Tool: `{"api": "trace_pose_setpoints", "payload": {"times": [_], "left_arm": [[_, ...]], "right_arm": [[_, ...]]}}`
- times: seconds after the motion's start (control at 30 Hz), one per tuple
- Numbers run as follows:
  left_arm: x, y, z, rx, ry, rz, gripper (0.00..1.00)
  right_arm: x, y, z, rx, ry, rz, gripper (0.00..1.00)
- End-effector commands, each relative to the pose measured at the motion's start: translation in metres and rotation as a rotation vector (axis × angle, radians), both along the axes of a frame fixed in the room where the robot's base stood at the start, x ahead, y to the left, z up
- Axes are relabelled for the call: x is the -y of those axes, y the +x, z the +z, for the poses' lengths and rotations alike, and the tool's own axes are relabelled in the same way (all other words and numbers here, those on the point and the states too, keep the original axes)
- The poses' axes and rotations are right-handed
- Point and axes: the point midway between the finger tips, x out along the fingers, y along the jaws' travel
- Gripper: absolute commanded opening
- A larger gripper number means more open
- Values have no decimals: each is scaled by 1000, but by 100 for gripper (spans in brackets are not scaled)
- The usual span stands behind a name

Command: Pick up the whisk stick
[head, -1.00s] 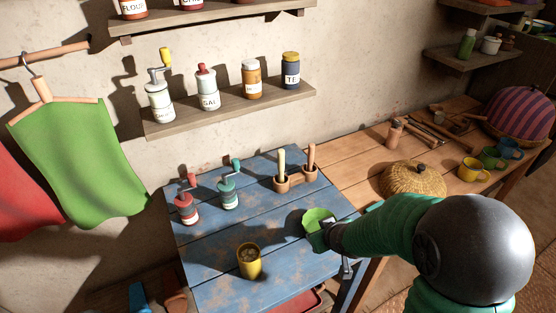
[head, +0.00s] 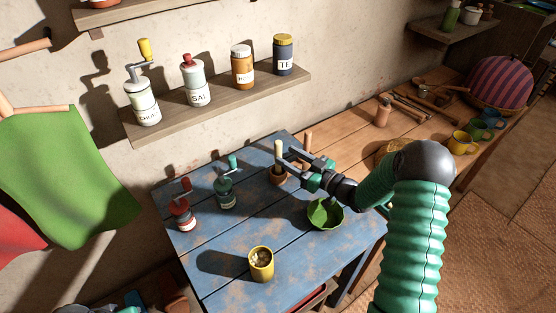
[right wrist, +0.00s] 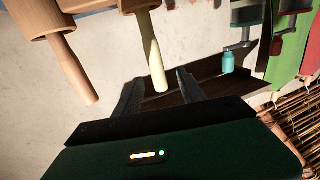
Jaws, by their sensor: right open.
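Two sticks stand upright in a wooden two-cup holder (head: 277,178) at the back of the blue table: a pale cream stick (head: 279,149) and a brown wooden stick (head: 307,139). I cannot tell by look which is the whisk stick. My right gripper (head: 284,157) is open at the pale stick, its fingers reaching toward it from the right. In the right wrist view, the pale stick (right wrist: 152,50) appears between the two open fingers (right wrist: 158,88), and the brown stick (right wrist: 72,66) lies left of them. My left gripper is not seen.
On the blue table (head: 220,262) stand a green bowl (head: 325,213), a yellow cup (head: 261,264), a red grinder (head: 182,212) and a teal grinder (head: 226,188). A shelf of jars (head: 230,100) hangs behind. A wooden table with a woven lid and mugs is at right.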

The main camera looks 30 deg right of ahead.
Motion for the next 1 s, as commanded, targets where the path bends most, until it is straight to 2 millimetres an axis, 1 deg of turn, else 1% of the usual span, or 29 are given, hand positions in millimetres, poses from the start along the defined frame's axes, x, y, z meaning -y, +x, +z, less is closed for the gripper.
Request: {"api": "trace_pose_setpoints", "payload": {"times": [0.03,0.1,0.23,0.4,0.5,0.57,0.73,1.0], "left_arm": [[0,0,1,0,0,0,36],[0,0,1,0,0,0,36],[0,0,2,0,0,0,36],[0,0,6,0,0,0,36],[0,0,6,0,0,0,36],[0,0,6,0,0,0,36],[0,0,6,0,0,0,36],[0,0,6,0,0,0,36]], "right_arm": [[-5,10,0,1,0,3,47],[-8,19,0,0,-1,1,47],[-13,30,2,1,0,0,47],[-22,60,4,1,0,1,47],[-26,72,3,0,0,0,47],[-27,74,3,-1,0,-1,47],[-26,73,3,0,0,-1,47],[-26,73,3,0,0,-1,12]]}}
